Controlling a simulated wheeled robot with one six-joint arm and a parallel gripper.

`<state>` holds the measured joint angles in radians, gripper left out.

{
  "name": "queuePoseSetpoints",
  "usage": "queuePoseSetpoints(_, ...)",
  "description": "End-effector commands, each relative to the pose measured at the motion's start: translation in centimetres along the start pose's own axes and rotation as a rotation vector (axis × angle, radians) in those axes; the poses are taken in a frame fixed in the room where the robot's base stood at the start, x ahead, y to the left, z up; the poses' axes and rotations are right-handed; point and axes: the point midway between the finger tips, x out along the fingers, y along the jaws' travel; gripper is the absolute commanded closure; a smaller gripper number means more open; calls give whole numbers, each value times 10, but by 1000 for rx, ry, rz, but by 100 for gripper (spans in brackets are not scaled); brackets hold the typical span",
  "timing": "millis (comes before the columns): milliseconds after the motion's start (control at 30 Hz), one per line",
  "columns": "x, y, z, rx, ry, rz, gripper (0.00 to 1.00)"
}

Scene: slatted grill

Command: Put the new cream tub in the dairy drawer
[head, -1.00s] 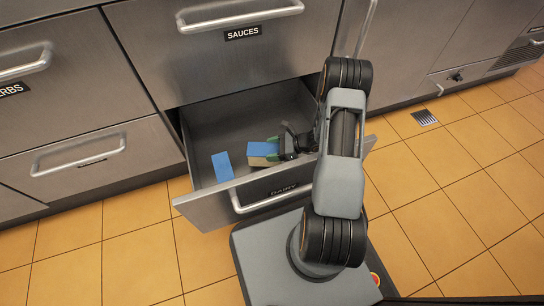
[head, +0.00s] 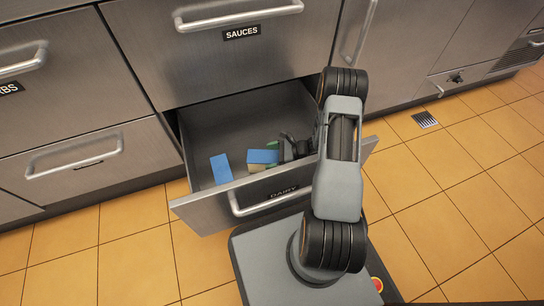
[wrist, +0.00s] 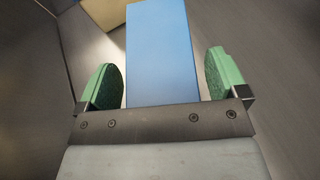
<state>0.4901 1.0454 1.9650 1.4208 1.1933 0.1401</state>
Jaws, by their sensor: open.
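The dairy drawer (head: 190,206) is pulled out, its label on the front. Inside lie two blue-topped blocks; I cannot tell from markings which is the cream tub. One blue block (head: 221,169) lies alone at the left. The other blue block (head: 263,156), by my gripper, has a beige item (head: 259,168) showing below its near edge. My gripper (head: 273,149) is inside the drawer at its right side, open. In the wrist view the blue block (wrist: 161,55) lies between the green fingertips, with gaps on both sides. The beige item (wrist: 104,12) shows beyond it.
The closed sauces drawer (head: 220,60) is directly above. Its handle (head: 240,17) sticks out. The drawer walls stand close around my gripper. Free drawer floor (head: 235,120) lies behind the blocks. The tiled floor (head: 450,200) at the right is clear.

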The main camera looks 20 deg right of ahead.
Motion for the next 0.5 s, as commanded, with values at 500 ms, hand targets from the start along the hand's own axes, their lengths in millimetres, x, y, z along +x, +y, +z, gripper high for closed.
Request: queuePoseSetpoints(500,-38,-1,6,1,-1,-5,9)
